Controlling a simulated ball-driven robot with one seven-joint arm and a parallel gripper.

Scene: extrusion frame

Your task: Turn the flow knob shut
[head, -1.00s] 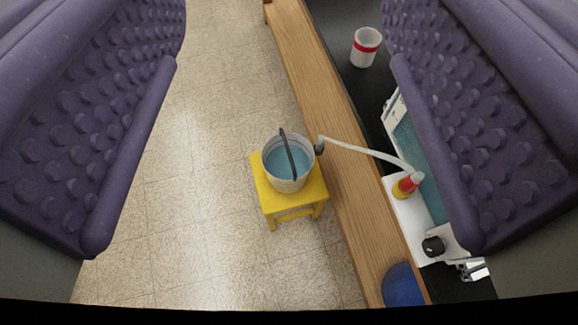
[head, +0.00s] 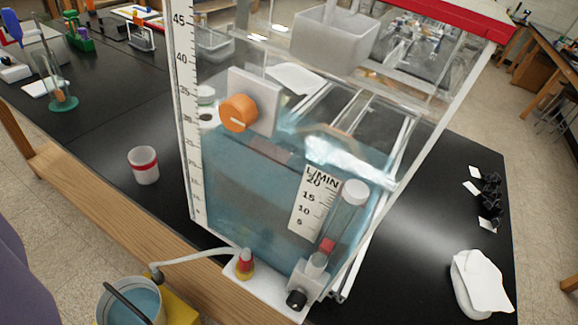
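A black knob (head: 297,298), which looks like the flow knob, sits at the foot of a clear flow meter tube (head: 345,215) marked L/MIN. The tube has a white cap and a red float low inside. It stands at the front of a clear water tank (head: 250,200). An orange knob (head: 239,113) with a white line is on a pale plate higher on the tank. The other finger is out of view, so the opening is hidden.
A white hose (head: 195,257) runs from a red and yellow fitting (head: 245,265) to a bucket of water (head: 130,300) on a yellow stool. A red-banded cup (head: 143,165) stands left of the tank. A white cloth (head: 485,280) lies at right.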

